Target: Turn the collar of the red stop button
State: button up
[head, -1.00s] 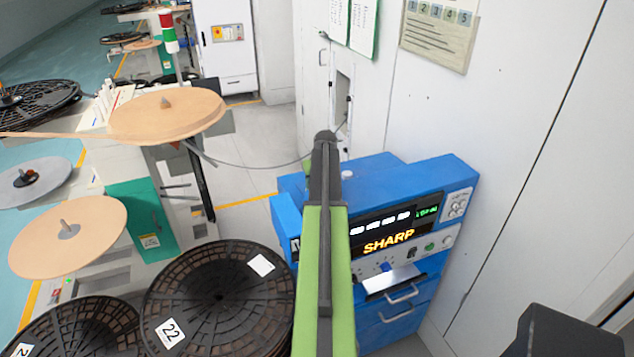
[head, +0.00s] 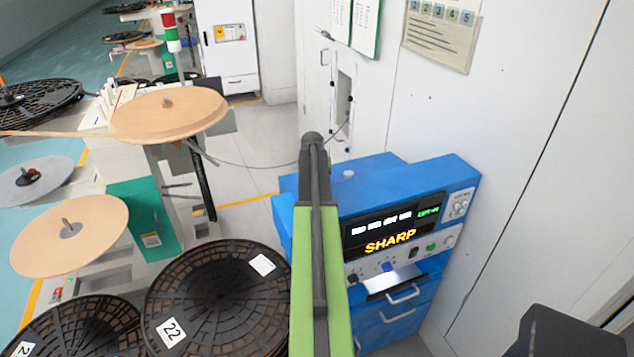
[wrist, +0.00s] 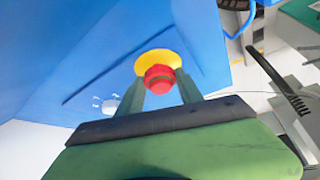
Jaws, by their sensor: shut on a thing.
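The red stop button (wrist: 160,76) shows in the wrist view, in front of a round yellow base (wrist: 160,61) on the blue face of the machine. My gripper (wrist: 159,81) has one finger on each side of the red part and is shut on it. I cannot make out the separate edge of the collar. In the head view my green and black arm reaches to the left part of the blue machine (head: 410,180) and hides the button and the fingertips.
The blue machine has a lit SHARP panel (head: 391,241) and drawers. Black reels (head: 220,297) lie to the left of my arm, with tan reels (head: 168,112) on stands behind. A grey cable hangs across behind my arm tip. White wall panels stand at right.

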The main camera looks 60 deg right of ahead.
jog(key=shift+d, duration=0.1)
jog(key=o, duration=1.4)
jog(key=p+v, duration=1.6)
jog(key=v, duration=0.1)
jog(key=shift+r, duration=0.2)
